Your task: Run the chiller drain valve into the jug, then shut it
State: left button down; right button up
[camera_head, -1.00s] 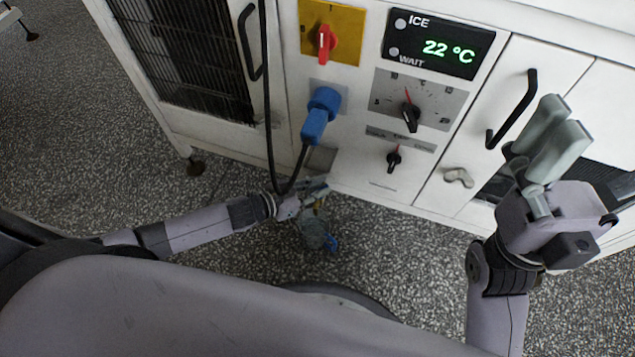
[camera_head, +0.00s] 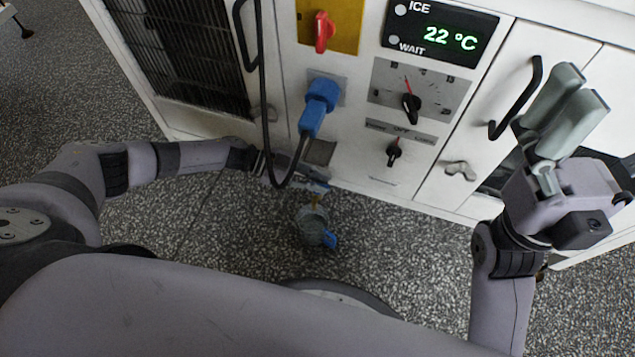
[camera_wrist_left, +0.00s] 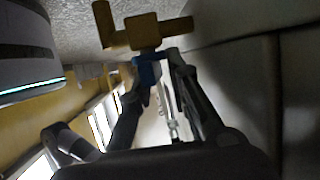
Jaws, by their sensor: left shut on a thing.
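The drain valve shows in the left wrist view as a brass body (camera_wrist_left: 145,32) with a blue lever (camera_wrist_left: 147,72). In the head view a bit of its brass (camera_head: 315,201) shows low at the chiller front. My left gripper (camera_wrist_left: 153,82) has its fingers around the blue lever and is shut on it. In the head view this gripper (camera_head: 300,180) is partly behind the black cable. The grey jug (camera_head: 311,222), with a blue handle, stands on the floor below the valve. I cannot tell its fill. My right gripper (camera_head: 565,110) is raised before the right door, away from the valve.
The white chiller front carries a red switch (camera_head: 322,32), a blue plug (camera_head: 316,105), a dial (camera_head: 411,104) and a display (camera_head: 440,38) reading 22 °C. A black cable (camera_head: 268,120) hangs in front of my left gripper. The speckled floor around the jug is clear.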

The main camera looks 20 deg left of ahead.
pick_arm(q)
jog(key=shift+s+d+f+g, duration=0.15)
jog(key=shift+s+d+g, duration=0.1)
jog(key=shift+s+g, duration=0.25)
jog(key=c, duration=1.7)
grip_release()
jog(key=shift+s+a, duration=0.1)
jog(key=shift+w+a, duration=0.15)
jog(key=shift+w, duration=0.15)
jog(key=shift+a+r, duration=0.25)
jog(key=shift+a, duration=0.25)
jog(key=v, duration=1.1)
jog(key=shift+s+f, duration=0.1)
jog(key=shift+s, duration=0.1)
jog(key=shift+c, duration=0.3)
